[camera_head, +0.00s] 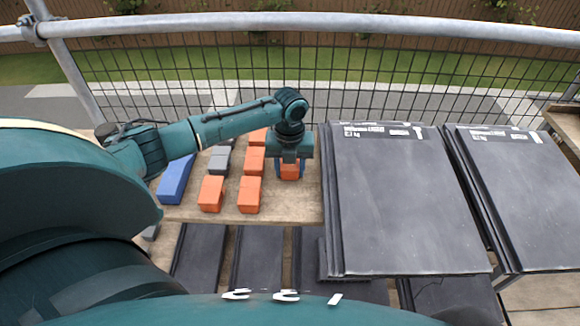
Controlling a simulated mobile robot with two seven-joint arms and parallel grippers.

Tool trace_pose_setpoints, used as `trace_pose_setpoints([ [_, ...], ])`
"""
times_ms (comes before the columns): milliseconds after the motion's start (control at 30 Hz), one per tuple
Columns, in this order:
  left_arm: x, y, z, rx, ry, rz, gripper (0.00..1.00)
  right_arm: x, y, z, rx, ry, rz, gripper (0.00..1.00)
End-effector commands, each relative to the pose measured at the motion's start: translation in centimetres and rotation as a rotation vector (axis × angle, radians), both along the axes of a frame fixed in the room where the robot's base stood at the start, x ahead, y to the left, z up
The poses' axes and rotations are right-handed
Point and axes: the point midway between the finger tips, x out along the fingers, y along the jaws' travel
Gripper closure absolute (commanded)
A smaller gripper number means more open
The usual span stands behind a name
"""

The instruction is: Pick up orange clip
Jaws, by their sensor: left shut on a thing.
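Several orange clips stand on the wooden board, among them a front clip (248,195) and another to its left (211,193). My left gripper (289,172) points down at the right side of the board, close to the stacked tiles. It is shut on an orange clip (289,171), whose front face shows below the wrist. I cannot tell whether this clip touches the board or is lifted. My right gripper is not in view.
A blue block (175,180) and grey clips (219,160) share the wooden board (285,213). Dark tile stacks (405,200) (525,195) stand to the right, close to my left gripper. A mesh fence with a metal rail (330,24) runs behind.

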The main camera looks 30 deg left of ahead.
Motion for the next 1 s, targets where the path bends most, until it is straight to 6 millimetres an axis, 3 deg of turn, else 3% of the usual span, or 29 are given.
trace_pose_setpoints([
  [267, 0.1, 0.0, 0.7, -0.001, -0.003, 0.0, 0.89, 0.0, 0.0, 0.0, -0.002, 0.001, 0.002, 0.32],
  [700, 0.1, 0.0, 8.6, -0.001, -0.003, 0.0, 0.89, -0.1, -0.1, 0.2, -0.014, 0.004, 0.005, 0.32],
  [1000, 0.0, 0.0, 10.1, -0.001, 0.001, 0.001, 0.89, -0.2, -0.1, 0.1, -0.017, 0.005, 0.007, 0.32],
])
